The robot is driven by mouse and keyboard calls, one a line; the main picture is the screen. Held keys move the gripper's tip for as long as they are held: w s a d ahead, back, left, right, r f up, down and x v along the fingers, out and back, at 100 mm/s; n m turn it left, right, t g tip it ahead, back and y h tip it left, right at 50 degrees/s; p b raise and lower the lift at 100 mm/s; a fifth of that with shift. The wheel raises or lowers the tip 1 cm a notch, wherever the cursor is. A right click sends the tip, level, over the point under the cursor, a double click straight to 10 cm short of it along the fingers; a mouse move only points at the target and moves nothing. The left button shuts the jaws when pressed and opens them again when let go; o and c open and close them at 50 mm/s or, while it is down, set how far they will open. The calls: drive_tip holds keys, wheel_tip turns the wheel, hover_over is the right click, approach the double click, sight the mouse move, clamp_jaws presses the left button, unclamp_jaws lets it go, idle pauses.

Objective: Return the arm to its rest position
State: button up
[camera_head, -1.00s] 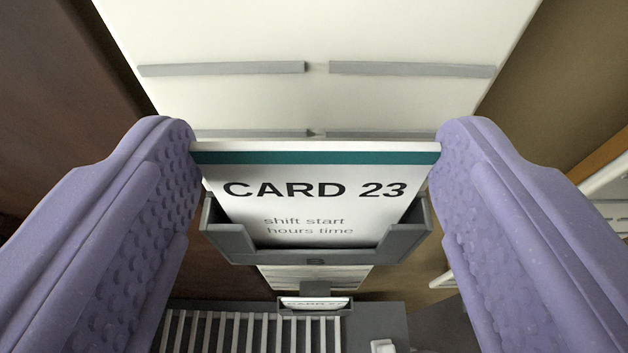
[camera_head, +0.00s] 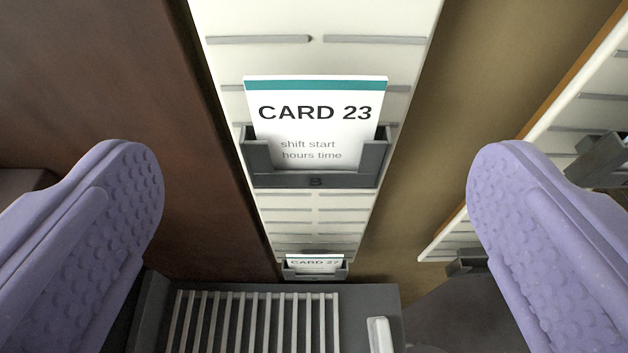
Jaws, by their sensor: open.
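My gripper (camera_head: 315,205) is open and empty, with its two purple ribbed fingers wide apart at the left and right of the view. The fingers are clear of the card and holder. The card's lower edge is hidden by the holder.
The holder is on a white slotted panel (camera_head: 320,25). A second card (camera_head: 314,262) sits in a lower holder. A dark grey unit with a slatted top (camera_head: 360,297) lies below. Another white panel with grey holders (camera_head: 598,160) is at the right. A dark brown surface (camera_head: 90,70) is at the left.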

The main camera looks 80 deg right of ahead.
drive_tip(key=w+a+r+n+t+y+b, duration=0.2)
drive_tip(key=w+a+t+y+b, duration=0.15)
drive_tip(key=w+t+b, duration=0.6)
drive_tip(key=w+a+r+n+t+y+b, duration=0.4)
drive_tip(key=a+r+n+t+y+b, duration=0.25)
drive_tip(key=b, duration=0.45)
drive_tip(key=s+a+r+n+y+b, duration=0.3)
drive_tip(key=s+a+n+y+b, duration=0.25)
drive_tip(key=s+a+b, duration=0.35)
drive_tip(key=s+d+f+n+g+h+b, duration=0.1)
drive_tip(key=s+d+b, duration=0.3)
drive_tip(key=s+b, duration=0.4)
drive_tip(key=shift+s+f+n+g+h, duration=0.35)
drive_tip(key=shift+s+n+g, duration=0.35)
drive_tip(key=shift+s+g, duration=0.15)
drive_tip(key=shift+a, duration=0.1)
